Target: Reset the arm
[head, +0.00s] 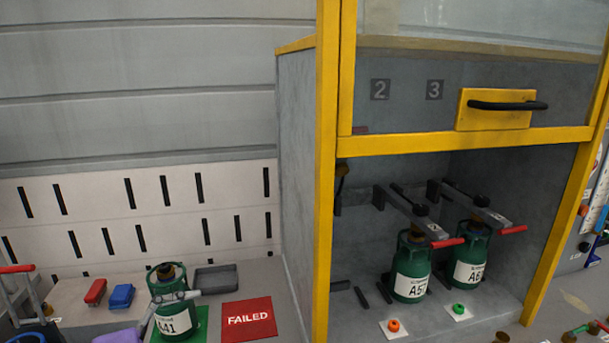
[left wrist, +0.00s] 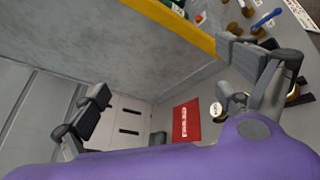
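My left gripper (head: 176,300) is at the lower left of the head view, its grey parts overlapping the front of a green cylinder labelled A41 (head: 168,328). In the left wrist view the two fingers (left wrist: 168,88) are spread wide with nothing held between them. The purple body (left wrist: 190,160) of my left gripper fills the bottom of that view. Cylinder A41 stands upright on a green pad (head: 201,323), left of the red FAILED mat (head: 249,318). I cannot tell whether the gripper touches it. My right gripper is in neither view.
A grey cabinet with a yellow frame (head: 323,180) stands at the right, its door raised. Two green cylinders (head: 411,267) (head: 469,257) stand inside under clamps with red handles. Red (head: 95,292) and blue (head: 122,296) boxes and a dark tray (head: 216,279) lie by the slotted wall.

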